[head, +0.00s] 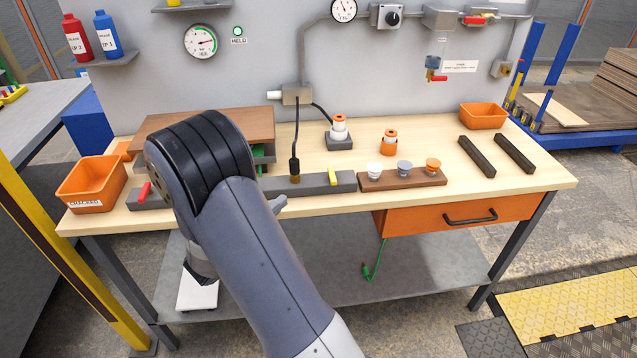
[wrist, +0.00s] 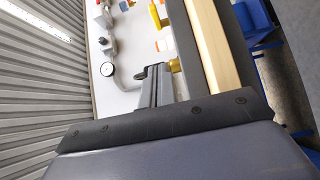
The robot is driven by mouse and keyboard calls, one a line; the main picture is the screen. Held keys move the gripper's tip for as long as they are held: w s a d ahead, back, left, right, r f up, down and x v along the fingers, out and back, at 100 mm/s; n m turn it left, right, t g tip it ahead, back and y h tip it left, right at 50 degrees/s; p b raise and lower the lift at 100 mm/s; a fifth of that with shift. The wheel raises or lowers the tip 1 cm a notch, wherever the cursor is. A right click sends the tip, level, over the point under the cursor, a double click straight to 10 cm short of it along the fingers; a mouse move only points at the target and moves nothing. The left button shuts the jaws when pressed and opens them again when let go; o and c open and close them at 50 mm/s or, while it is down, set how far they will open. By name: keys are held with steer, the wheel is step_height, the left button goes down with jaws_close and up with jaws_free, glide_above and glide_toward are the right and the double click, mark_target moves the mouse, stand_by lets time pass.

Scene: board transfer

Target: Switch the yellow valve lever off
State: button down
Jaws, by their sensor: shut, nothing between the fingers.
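The yellow valve lever (head: 332,176) stands up from the right part of the long dark grey rail (head: 318,184) along the bench's front. In the wrist view a yellow piece (wrist: 154,16), which looks like this lever, is beyond my fingertips. My gripper (wrist: 155,72) is shut and empty, close beside a brass fitting at the rail and apart from the yellow piece. In the head view my arm hides most of the gripper; only a small grey tip (head: 278,203) shows at the bench's front edge, left of the lever.
A black cable plug (head: 295,167) with a brass end stands on the rail left of the lever. A brown holder (head: 403,179) with several knobs is to the right. A red lever (head: 144,191) is at the rail's left end. An orange bin (head: 92,184) sits far left.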

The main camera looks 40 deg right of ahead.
steer(key=p, duration=0.2)
glide_toward(329, 173)
steer(key=w+d, duration=0.2)
steer(key=w, duration=0.1)
steer(key=shift+w+f, duration=0.1)
steer(key=shift+w, duration=0.05)
steer(key=d, duration=0.1)
steer(key=s+d+p, duration=0.1)
steer(key=shift+s+d, duration=0.3)
steer(key=shift+d, duration=0.1)
steer(key=shift+s+d+f, duration=0.1)
steer(key=shift+s+d, duration=0.1)
steer(key=shift+d, duration=0.1)
steer(key=shift+f+t+b, duration=0.2)
steer(key=shift+t+b, duration=0.1)
steer(key=shift+b, duration=0.2)
